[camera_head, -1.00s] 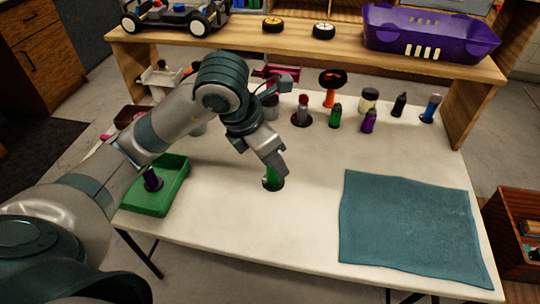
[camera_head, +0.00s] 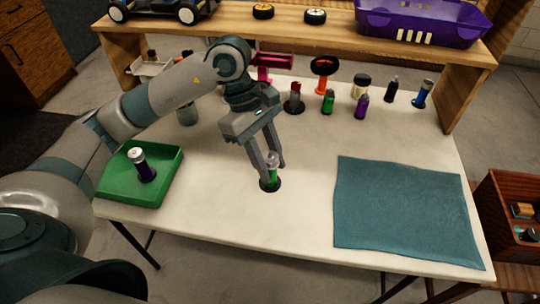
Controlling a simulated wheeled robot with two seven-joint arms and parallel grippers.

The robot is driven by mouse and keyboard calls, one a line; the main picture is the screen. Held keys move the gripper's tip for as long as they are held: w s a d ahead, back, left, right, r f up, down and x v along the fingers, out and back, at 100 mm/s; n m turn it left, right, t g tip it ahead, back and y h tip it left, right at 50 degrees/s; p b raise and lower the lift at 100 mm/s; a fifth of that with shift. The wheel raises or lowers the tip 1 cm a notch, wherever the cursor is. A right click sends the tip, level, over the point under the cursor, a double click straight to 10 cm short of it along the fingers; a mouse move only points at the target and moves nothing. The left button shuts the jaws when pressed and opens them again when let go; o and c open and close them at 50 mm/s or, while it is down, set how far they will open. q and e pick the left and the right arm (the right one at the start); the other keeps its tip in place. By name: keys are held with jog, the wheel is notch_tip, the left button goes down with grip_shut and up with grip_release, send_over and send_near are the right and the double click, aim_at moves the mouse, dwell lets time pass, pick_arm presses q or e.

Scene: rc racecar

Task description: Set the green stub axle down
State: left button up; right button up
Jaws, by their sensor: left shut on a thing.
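The green stub axle (camera_head: 272,174) is upright at the middle of the white table, with a silver top and a dark round patch at its foot. I cannot tell whether that patch is a base or a shadow, or whether the foot touches the table. My left gripper (camera_head: 273,164) points down, with its two fingers around the axle's upper part, shut on it. My right gripper is not in view.
A green tray (camera_head: 112,186) holding a dark purple and silver piece is at left. A teal mat (camera_head: 400,215) lies at right. Several small coloured parts stand along the back, below a wooden shelf (camera_head: 330,45) bearing a purple crate (camera_head: 425,22). White table around the axle is clear.

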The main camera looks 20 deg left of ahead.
pick_arm(q)
jog(key=m, duration=0.1)
jog(key=m+g, duration=0.1)
jog(key=m, duration=0.1)
jog(key=shift+a+f+m+y, duration=0.1)
jog(key=shift+f+m+y, duration=0.2)
jog(key=m, duration=0.1)
jog(key=m+g, duration=0.1)
jog(key=m+y, duration=0.1)
jog(key=shift+s+a+f+m, duration=0.2)
jog(key=shift+f+m, duration=0.1)
jog(key=shift+m, duration=0.1)
jog(key=m, duration=0.2)
jog(key=m+g+y, duration=0.1)
jog(key=shift+s+a+f+m, duration=0.1)
jog(key=shift+a+f+m, duration=0.1)
jog(key=shift+f+m, duration=0.1)
jog(key=m+y, duration=0.1)
jog(key=m, duration=0.1)
jog(key=a+m, duration=0.1)
jog(key=m, duration=0.1)
jog(key=shift+s+f+y, duration=0.1)
jog(key=shift+f+y, duration=0.1)
jog(key=shift+y, duration=0.2)
